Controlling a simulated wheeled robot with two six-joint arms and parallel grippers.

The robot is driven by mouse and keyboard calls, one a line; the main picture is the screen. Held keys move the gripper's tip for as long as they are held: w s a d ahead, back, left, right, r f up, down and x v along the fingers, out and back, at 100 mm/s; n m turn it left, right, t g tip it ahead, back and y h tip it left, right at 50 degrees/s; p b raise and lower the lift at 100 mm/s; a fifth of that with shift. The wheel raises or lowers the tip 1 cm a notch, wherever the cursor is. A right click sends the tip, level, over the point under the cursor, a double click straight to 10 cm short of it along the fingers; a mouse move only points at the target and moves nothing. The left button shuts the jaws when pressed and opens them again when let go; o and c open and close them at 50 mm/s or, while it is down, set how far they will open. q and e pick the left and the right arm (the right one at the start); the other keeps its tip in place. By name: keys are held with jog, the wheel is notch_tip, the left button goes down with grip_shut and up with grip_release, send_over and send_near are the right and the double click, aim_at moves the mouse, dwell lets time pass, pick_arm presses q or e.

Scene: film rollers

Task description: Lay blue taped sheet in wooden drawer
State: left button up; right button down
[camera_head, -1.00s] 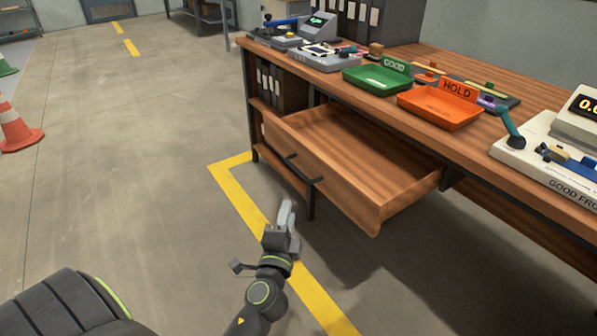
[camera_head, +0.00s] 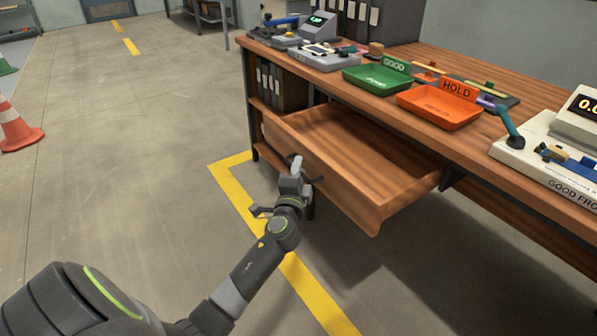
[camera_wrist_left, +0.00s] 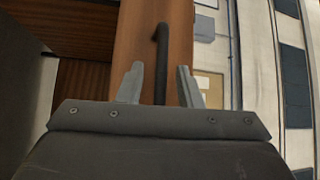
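The wooden drawer (camera_head: 352,198) is pulled out from under the bench, and its visible inside is empty. My left gripper (camera_head: 297,166) is at the dark handle on the drawer's front. In the left wrist view the left gripper (camera_wrist_left: 158,72) is open, with one finger on each side of the dark handle bar (camera_wrist_left: 161,52). Whether a finger touches the bar I cannot tell. I cannot make out a blue taped sheet for sure; small blue parts show on the bench devices. My right gripper is not in view.
On the bench (camera_head: 455,150) stand a green GOOD tray (camera_head: 378,82), an orange HOLD tray (camera_head: 440,106) and a white device (camera_head: 530,150) at the right. Grey devices (camera_head: 325,57) stand at its far left end. The floor left of the drawer is clear.

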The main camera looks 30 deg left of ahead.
pick_arm(q)
grip_shut()
jog(key=s, duration=0.1)
jog(key=s+a, duration=0.1)
jog(key=shift+s, duration=0.35)
grip_release()
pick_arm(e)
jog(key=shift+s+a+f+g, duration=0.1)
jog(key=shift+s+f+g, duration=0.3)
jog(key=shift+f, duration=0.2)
